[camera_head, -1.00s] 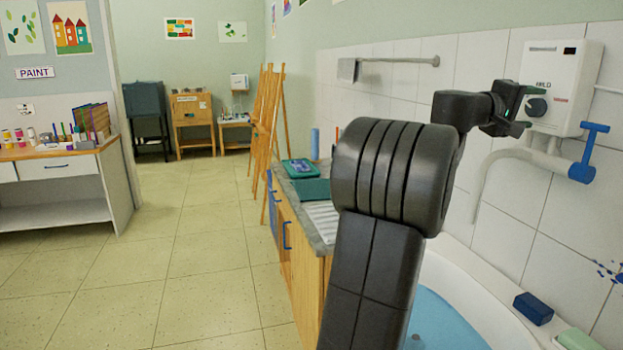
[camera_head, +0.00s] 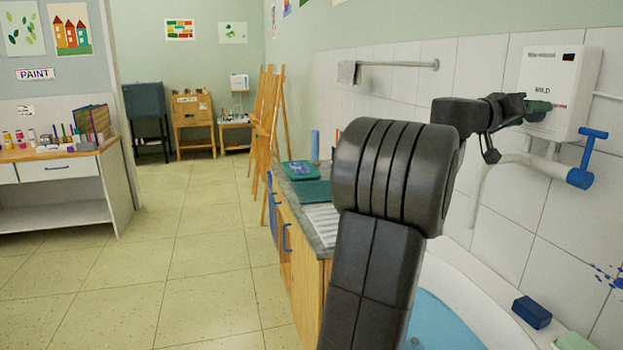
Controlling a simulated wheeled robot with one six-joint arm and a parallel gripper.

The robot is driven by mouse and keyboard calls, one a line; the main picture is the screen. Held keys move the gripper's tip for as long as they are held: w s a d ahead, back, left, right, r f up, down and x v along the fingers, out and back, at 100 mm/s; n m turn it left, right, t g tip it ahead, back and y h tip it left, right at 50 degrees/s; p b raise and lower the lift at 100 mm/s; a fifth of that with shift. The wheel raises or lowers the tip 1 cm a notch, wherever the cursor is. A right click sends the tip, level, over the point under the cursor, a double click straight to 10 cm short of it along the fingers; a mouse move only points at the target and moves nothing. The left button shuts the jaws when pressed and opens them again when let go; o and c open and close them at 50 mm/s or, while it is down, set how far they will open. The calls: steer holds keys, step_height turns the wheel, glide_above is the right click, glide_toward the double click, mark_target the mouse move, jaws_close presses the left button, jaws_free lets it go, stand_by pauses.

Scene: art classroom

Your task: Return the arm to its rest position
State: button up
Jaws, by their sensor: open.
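My gripper (camera_head: 535,108) is at the end of my dark arm at the upper right, in front of the white wall heater (camera_head: 568,72). Nothing shows held in the gripper.
A white pipe with a blue lever (camera_head: 594,147) is just below the gripper. A white basin (camera_head: 462,268) with blue water lies below, with a blue block (camera_head: 532,312) on its rim. A counter (camera_head: 283,225) stands left of my arm. The floor (camera_head: 180,260) further left is clear.

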steer(key=shift+r+m+p, duration=0.15)
steer(key=shift+m+p, duration=2.1)
steer(key=shift+m, duration=0.35)
steer(key=shift+m+p, duration=0.3)
steer(key=shift+p, duration=0.2)
steer(key=shift+m+p, duration=0.3)
steer(key=shift+p, duration=0.05)
